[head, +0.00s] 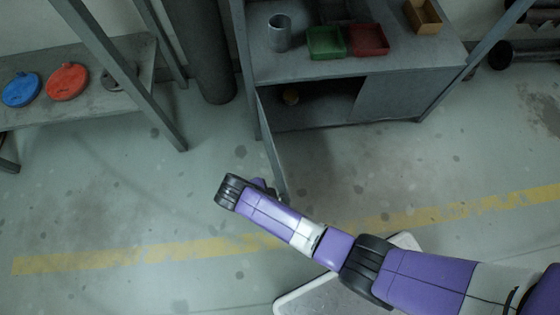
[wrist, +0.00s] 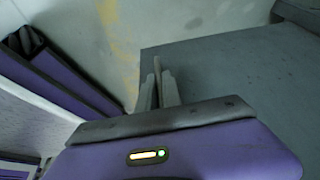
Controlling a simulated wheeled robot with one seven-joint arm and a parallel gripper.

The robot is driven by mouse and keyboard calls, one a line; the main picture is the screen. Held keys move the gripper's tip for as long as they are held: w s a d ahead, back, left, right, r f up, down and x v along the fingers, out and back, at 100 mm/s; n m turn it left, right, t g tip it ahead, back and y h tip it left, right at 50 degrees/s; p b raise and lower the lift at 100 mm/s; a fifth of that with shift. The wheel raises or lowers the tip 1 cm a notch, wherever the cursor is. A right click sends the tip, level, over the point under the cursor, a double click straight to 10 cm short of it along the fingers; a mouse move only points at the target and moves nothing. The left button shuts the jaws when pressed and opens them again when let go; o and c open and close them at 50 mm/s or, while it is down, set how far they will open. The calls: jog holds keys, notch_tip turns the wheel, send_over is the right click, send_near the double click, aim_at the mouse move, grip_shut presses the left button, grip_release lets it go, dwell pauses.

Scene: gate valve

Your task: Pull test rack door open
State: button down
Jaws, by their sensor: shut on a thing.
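The test rack (head: 300,66) stands at the top middle of the head view. Its left door (head: 271,140) is swung outward and seen nearly edge-on, so the left half of the cupboard is open. In the wrist view the door is probably the large grey panel (wrist: 225,70). My gripper (wrist: 160,88) is shut on a thin upright piece at the door's edge, probably its handle; the fingers cover most of it. In the head view my arm hides the fingers, at the near end of the door.
The right panel (head: 385,98) covers the other half. A grey cup (head: 279,33), green tray (head: 326,42) and red tray (head: 368,40) stand on top. Floor left of the door is clear; a shelf (head: 100,100) stands farther left.

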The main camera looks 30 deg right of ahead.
jog(key=shift+a, duration=0.6)
jog(key=c, duration=1.5)
grip_release()
jog(key=shift+w, duration=0.1)
jog(key=p+v, duration=0.3)
jog(key=v, duration=0.4)
jog(key=shift+a+r, duration=0.15)
jog(key=shift+r, duration=0.15)
